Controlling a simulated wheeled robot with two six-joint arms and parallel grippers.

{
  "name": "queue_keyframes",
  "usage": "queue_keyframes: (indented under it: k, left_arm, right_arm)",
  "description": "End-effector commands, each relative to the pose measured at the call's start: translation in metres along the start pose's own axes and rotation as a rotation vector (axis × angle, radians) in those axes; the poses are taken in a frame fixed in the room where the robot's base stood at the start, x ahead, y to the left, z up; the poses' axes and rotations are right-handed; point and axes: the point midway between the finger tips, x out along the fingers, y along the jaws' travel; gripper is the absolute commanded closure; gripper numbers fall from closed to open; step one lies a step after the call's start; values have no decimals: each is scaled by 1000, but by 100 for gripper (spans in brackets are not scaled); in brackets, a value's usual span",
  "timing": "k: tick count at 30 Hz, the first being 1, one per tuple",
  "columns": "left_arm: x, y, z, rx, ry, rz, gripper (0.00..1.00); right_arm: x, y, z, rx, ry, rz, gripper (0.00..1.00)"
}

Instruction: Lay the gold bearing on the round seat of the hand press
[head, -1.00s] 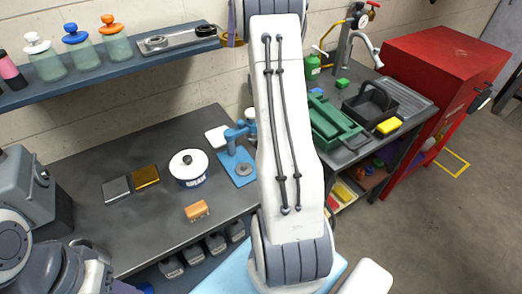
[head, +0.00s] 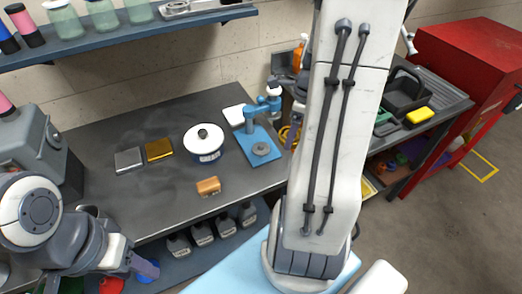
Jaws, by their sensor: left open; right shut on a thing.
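The blue hand press (head: 251,132) stands on the bench at its right end, partly beside my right arm. Its round grey seat (head: 261,149) shows on the blue base plate, with nothing on it. I cannot make out the gold bearing. My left gripper (head: 118,256) is at the lower left, in front of the bench edge, open and far from the press.
A white lidded pot (head: 204,147) stands left of the press. An orange block (head: 208,187), a gold block (head: 159,150) and a grey block (head: 129,160) lie on the bench. A shelf (head: 135,39) with bottles runs above. A grey machine (head: 35,145) stands at the left.

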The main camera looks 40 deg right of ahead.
Motion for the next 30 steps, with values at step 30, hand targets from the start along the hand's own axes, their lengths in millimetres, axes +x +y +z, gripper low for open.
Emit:
queue_keyframes:
  k: [30]
  left_arm:
    - [-19,1,-1,0,0,0,50]
  right_arm:
    - [123,-42,85,5,5,3,88]
